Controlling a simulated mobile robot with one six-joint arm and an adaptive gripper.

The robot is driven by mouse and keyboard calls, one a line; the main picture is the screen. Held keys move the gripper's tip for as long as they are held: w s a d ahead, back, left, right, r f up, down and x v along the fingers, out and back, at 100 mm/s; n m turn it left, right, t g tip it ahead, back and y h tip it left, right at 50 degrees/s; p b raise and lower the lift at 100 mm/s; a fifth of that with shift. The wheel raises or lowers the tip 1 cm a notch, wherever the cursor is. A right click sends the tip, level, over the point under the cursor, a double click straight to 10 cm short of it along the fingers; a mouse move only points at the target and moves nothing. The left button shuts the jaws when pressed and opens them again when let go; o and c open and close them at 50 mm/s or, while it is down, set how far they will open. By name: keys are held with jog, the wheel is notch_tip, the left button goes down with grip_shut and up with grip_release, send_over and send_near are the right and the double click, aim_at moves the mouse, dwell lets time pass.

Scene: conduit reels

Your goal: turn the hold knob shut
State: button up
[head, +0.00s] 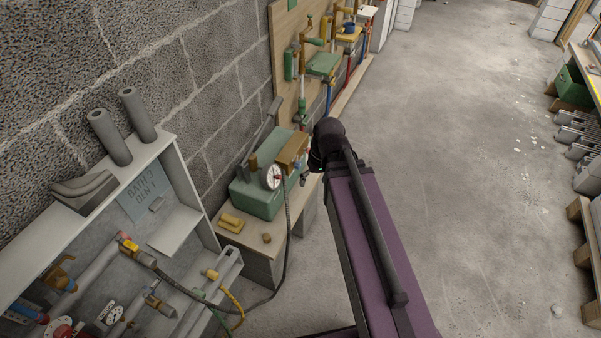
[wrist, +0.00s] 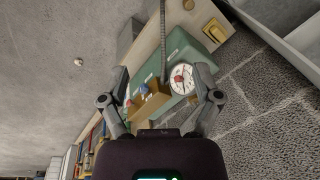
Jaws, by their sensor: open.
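A green pump box (head: 262,198) stands on the low bench against the wall, with a white dial gauge (head: 273,177) and a brown block (head: 293,150) on it. In the wrist view the gauge (wrist: 184,79) and block (wrist: 150,104) lie between the fingers. I cannot read which one is the hold knob. My gripper (wrist: 162,72) is open and empty, pointing at the box; in the head view my arm mostly hides it.
A dark hose (head: 287,225) runs from the box to the pipework at lower left. A yellow item (head: 231,222) lies on the bench front. A board with valves and pipes (head: 325,60) stands behind. The concrete floor (head: 470,170) to the right is largely clear.

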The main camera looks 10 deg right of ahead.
jog(key=w+f+n+t+y+b, duration=0.15)
jog(key=w+f+y+b, duration=0.35)
jog(key=f+b, duration=0.6)
jog(key=n+t+y+b, duration=0.6)
jog(key=t+y+b, duration=0.15)
jog(key=b, duration=2.05)
send_near(300, 167)
jog(key=s+d+f, duration=0.1)
jog(key=s+d, duration=0.1)
jog(key=shift+d+m+t+b, duration=0.25)
jog(key=shift+d+t+b, duration=0.1)
jog(key=shift+t+b, duration=0.25)
jog(key=shift+a, duration=0.1)
jog(key=shift+x, duration=6.75)
grip_shut()
